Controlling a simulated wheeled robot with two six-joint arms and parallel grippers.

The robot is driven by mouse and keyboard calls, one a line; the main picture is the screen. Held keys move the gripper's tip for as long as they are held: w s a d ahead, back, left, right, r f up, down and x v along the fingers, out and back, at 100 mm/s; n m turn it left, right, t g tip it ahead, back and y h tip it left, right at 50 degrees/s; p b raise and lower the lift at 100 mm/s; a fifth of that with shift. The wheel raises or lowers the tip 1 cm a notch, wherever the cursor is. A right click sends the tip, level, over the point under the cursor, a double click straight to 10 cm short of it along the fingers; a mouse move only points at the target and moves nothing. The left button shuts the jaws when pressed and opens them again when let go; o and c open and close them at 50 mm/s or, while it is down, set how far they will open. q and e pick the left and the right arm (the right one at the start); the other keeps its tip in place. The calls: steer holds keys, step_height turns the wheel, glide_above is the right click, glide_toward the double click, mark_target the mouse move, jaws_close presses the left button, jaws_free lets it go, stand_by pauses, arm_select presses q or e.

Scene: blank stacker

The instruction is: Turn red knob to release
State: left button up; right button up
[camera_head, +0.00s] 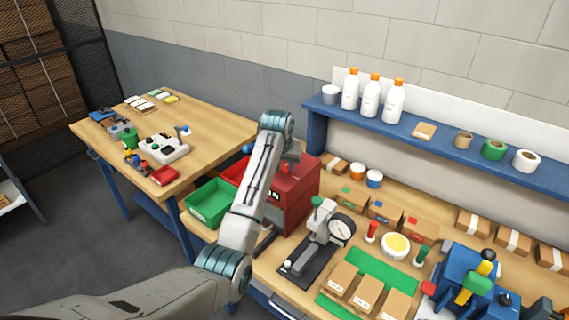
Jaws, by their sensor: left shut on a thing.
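A red box-shaped machine (297,200) stands on the right-hand bench, with a small red knob (285,168) on its top. My left arm reaches in from the lower left, bends up and ends above this machine. My left gripper (286,157) points down at the machine's top, at the red knob, and appears shut on it. The fingers are small and partly hidden by the wrist, so the exact grip is hard to see. My right gripper is not in view.
A green bin (210,203) and a red bin (237,170) sit left of the machine. A press with a dial gauge (342,230), small boxes and a blue machine (465,278) crowd the bench to the right. A blue shelf (440,146) holds bottles above.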

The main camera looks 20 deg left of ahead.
arm_select(q)
steer(key=m, duration=0.1)
steer(key=m+h, duration=0.1)
steer(key=m, duration=0.2)
steer(key=shift+a+m+g+h, duration=0.25)
steer(key=shift+m+g+h, duration=0.05)
steer(key=shift+m+h, duration=0.1)
steer(key=m+h, duration=0.1)
steer(key=m, duration=0.1)
steer(key=m+g, duration=0.1)
steer(key=m, duration=0.2)
steer(key=shift+w+a+h, duration=0.15)
steer(key=shift+h, duration=0.25)
steer(key=m+g+b, duration=0.1)
steer(key=m, duration=0.3)
steer(key=shift+w+h, duration=0.15)
steer(key=shift+h, duration=0.15)
steer(key=shift+w+a+m+g+b, duration=0.15)
steer(key=shift+m+g+b, duration=0.7)
steer(key=shift+m, duration=1.05)
steer(key=o, duration=1)
steer(key=shift+h, duration=0.3)
steer(key=shift+c, duration=0.2)
